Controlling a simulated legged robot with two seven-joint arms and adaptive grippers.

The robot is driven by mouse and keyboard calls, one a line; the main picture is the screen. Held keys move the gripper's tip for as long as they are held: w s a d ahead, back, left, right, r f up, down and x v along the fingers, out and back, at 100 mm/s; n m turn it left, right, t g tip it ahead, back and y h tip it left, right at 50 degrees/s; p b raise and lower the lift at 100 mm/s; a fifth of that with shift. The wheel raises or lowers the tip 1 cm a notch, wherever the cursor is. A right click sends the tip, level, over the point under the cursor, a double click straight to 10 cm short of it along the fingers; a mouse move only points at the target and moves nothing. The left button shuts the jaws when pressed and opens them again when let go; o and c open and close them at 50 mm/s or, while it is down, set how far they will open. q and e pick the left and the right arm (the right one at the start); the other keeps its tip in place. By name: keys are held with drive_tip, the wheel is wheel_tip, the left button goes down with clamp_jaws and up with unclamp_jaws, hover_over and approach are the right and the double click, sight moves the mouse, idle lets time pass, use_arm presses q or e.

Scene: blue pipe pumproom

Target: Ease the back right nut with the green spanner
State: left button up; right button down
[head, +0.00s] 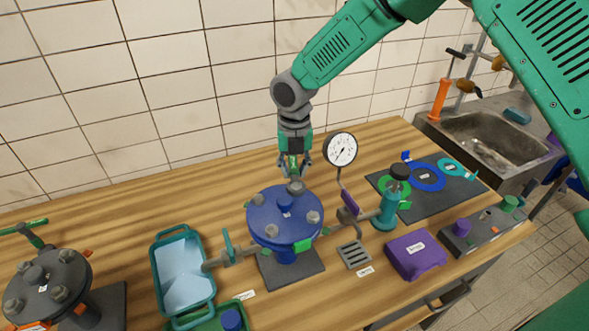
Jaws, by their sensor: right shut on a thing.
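The blue round flange cover (268,212) stands on a dark base plate, with grey nuts around its rim. The back right nut (296,187) is at the rear of the cover, just below my right gripper (295,166). The gripper points straight down and is shut on a narrow green piece, which looks like the green spanner (293,163). The spanner's lower end is close to the nut; I cannot tell whether it is seated on it. Most of the spanner is hidden by the fingers. My left gripper is not in view.
A pressure gauge (341,149) stands close right of the gripper. A teal tray (156,284) and a dark grey flange (46,284) are left. The wood behind the tray is clear.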

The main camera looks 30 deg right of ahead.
drive_tip(key=shift+r, duration=0.45)
drive_tip(key=shift+s+r, duration=0.15)
drive_tip(key=shift+r, duration=1.5)
